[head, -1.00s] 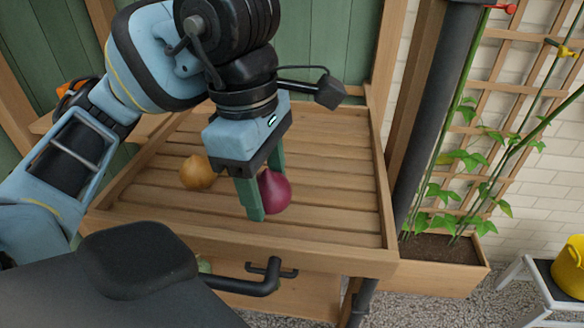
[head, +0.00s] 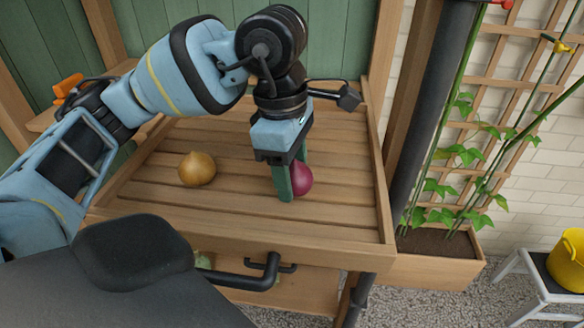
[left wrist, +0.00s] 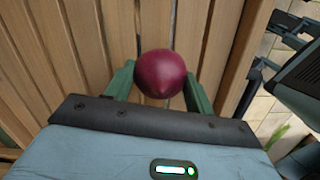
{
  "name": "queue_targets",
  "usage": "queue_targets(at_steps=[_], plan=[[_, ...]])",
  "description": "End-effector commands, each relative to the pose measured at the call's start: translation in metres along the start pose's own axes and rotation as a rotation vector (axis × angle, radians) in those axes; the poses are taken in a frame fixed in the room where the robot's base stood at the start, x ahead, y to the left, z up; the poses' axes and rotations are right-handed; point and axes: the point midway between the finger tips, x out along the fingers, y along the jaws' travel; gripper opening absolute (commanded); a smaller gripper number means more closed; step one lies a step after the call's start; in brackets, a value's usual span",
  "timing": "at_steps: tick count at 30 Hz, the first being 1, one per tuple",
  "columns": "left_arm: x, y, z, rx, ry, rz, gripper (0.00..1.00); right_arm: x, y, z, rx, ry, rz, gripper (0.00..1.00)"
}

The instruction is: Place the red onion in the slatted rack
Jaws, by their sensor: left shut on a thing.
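The red onion (head: 302,179) is in the right half of the slatted rack (head: 230,222), partly hidden behind a finger in the head view. My left gripper (head: 294,184) points down and is shut on the red onion. In the left wrist view the red onion (left wrist: 161,74) sits between the two green fingertips, over the slats. The onion is at or just above the slats; I cannot tell if it touches them. My right gripper is not in view.
A yellow onion (head: 197,169) lies on the slats to the left. Bare slats lie around both onions. The rack has a raised wooden rim. A dark pipe (head: 425,120) and a planter (head: 435,262) with climbing plants stand to the right. A yellow bucket (head: 568,262) is at far right.

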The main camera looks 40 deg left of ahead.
Motion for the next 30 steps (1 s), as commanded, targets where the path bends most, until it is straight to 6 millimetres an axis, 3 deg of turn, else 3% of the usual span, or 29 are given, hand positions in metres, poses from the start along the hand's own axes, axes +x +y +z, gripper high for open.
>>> queue_targets(at_steps=[11,12,17,25,30], plan=[[0.005,0.0,0.0,0.0,0.0,-0.001,0.29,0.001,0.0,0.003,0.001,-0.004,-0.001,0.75],[0.005,0.0,0.0,0.001,0.0,-0.001,0.56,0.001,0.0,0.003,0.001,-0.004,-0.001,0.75],[0.004,0.0,0.0,0.001,-0.001,0.0,0.76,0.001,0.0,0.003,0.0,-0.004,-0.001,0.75],[0.003,0.0,0.0,0.001,-0.001,0.001,0.76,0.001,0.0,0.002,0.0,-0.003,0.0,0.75],[-0.01,0.0,0.001,0.001,-0.004,0.003,0.76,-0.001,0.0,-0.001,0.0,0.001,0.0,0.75]])
